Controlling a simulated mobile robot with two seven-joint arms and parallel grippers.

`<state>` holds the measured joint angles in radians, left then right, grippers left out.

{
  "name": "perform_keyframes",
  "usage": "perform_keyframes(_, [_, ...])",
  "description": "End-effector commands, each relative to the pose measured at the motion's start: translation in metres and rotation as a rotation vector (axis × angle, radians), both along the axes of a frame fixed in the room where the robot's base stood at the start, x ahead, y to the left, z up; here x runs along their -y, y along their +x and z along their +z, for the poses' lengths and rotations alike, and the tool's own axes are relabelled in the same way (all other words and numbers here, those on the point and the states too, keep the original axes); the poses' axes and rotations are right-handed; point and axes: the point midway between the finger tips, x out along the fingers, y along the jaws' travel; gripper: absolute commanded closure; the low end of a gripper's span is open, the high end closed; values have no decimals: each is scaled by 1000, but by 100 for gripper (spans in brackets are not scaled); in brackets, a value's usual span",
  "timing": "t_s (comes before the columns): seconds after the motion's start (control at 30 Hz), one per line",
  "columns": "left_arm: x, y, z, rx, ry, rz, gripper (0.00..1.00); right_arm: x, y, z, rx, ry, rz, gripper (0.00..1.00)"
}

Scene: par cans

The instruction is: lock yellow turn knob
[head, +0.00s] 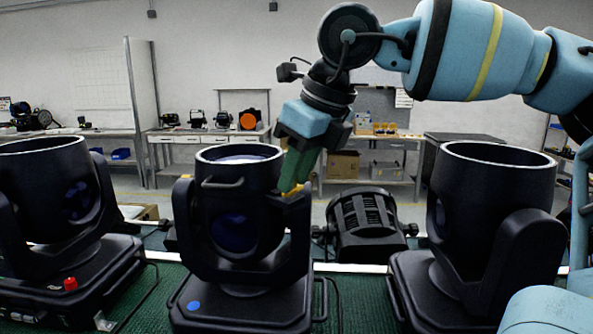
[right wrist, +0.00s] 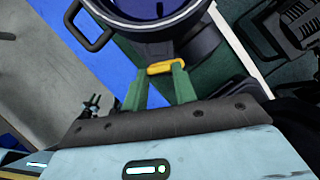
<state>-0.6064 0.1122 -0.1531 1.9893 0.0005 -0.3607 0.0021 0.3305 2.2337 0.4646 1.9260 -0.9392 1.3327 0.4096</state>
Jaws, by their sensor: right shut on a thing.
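The yellow turn knob (head: 297,189) is on the upper right side of the middle black stage light (head: 233,217), where the yoke meets the head. My right gripper (head: 287,184) reaches down from above with its green fingers at the knob, partly hiding it. In the right wrist view the yellow knob (right wrist: 167,67) lies across the tips of the two green fingers, beside the light's round rim. The right gripper (right wrist: 160,76) is shut on the knob. The knob's locked or unlocked position cannot be told. My left gripper is not in view.
Similar black lights stand at left (head: 50,205) and right (head: 490,215). A smaller finned black lamp (head: 366,224) lies behind, between the middle and right lights. The green surface (head: 352,300) has some free room in front of it. Workbenches (head: 205,135) line the back wall.

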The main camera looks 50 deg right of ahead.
Motion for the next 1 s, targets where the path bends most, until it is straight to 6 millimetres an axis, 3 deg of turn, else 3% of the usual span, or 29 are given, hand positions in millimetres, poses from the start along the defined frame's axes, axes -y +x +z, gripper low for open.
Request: perform_keyframes(1.0, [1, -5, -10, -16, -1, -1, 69, 10, 9, 0, 1, 3, 925, 96])
